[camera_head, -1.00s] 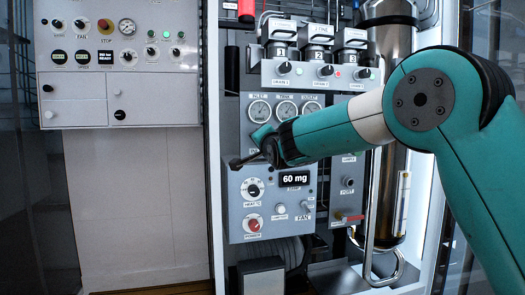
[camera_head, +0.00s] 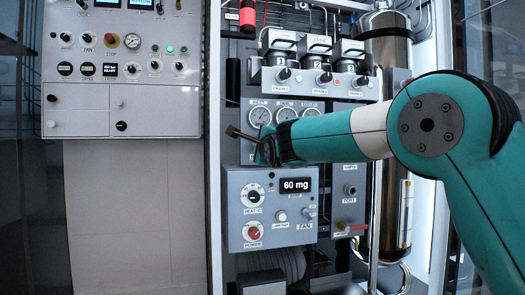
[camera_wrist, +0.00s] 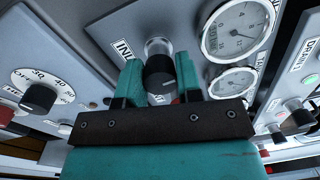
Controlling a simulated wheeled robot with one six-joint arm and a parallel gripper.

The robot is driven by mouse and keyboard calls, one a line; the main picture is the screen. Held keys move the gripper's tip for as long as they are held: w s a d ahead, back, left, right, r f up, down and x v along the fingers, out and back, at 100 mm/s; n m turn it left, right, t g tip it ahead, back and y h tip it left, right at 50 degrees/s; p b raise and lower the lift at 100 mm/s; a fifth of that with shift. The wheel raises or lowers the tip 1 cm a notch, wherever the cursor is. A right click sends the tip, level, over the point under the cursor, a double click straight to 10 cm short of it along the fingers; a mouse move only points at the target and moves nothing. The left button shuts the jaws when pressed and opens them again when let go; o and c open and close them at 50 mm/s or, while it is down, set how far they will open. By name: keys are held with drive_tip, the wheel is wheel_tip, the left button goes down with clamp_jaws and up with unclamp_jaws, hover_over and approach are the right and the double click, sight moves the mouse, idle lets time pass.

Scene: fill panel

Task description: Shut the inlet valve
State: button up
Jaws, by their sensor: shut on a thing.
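The inlet valve is a round black knob with a pale mark on a silver collar (camera_wrist: 158,47), beside a label partly reading INLET in the wrist view. My gripper (camera_wrist: 160,82) has its two teal fingers on either side of the knob (camera_wrist: 160,72) and is shut on it. In the head view my gripper (camera_head: 258,146) is at the panel just below the left gauge (camera_head: 260,116), and my wrist hides the knob there. How far the knob is turned is unclear.
Gauges (camera_wrist: 239,30) sit close to the right of the knob in the wrist view. A heater box (camera_head: 270,208) reading 60 mg juts out below my gripper. Several switches (camera_head: 324,78) line the shelf above. A white control panel (camera_head: 160,105) stands to the left.

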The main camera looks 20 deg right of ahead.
drive_tip(key=shift+m, duration=0.5)
drive_tip(key=o, duration=0.9)
drive_tip(key=shift+o, duration=0.2)
drive_tip(key=shift+s, duration=0.1)
drive_tip(key=s+f, duration=0.1)
drive_tip(key=s, duration=1.6)
drive_tip(key=shift+s, duration=0.1)
